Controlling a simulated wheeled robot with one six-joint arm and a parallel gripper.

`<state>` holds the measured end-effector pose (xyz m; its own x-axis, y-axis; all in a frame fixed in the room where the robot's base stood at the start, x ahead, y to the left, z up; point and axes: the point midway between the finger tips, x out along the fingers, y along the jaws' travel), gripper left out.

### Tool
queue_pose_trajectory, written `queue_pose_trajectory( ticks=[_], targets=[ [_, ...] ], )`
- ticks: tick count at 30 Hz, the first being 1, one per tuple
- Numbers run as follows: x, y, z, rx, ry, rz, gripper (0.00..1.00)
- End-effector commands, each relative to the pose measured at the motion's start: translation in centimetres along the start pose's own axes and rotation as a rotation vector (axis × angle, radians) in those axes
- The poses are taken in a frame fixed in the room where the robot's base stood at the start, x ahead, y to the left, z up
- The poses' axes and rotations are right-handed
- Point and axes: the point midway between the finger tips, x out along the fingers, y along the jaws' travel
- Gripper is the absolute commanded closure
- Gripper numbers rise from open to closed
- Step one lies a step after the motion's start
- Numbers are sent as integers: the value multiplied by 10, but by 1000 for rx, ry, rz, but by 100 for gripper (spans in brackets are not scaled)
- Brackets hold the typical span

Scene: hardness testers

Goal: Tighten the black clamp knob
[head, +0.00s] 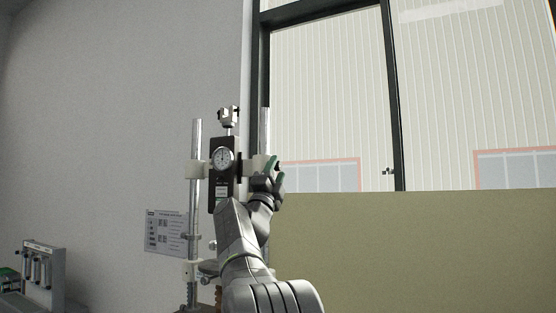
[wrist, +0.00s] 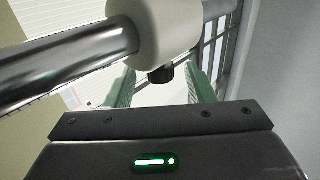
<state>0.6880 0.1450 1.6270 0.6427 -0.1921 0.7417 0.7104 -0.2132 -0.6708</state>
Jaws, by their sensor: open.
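The black clamp knob (wrist: 160,75) sticks out of a cream clamp collar (wrist: 152,32) on a steel post (wrist: 70,65) in the wrist view. My gripper (head: 276,172) is beside the right-hand post of the tester in the head view. In the wrist view its green fingers stand open, one on each side of the knob, with a gap visible on both sides. How far the fingertips reach past the knob is hard to tell. In the head view the knob is hidden behind my gripper.
The tester has a black body with a round dial gauge (head: 223,157) between two posts, the left post (head: 195,150) standing clear. A notice (head: 166,231) hangs on the wall. A grey device with tubes (head: 42,270) stands at lower left. A window (head: 330,100) is behind.

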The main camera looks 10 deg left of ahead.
Motion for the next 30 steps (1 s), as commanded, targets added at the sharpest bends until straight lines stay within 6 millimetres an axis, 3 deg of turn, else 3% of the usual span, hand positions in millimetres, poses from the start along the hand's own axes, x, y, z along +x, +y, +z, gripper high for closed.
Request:
queue_pose_trajectory(
  ticks=[4, 15, 16, 21, 23, 30],
  targets=[
    [17, -1, 0, 0, 1, 0, 51],
    [21, 1, 0, 1, 0, 1, 51],
    [21, 1, 0, 1, 0, 1, 53],
    [21, 0, 0, 1, 0, 0, 86],
    [21, 0, 0, 1, 0, 0, 95],
    [25, -3, 0, 0, 0, 31, 95]
  ],
)
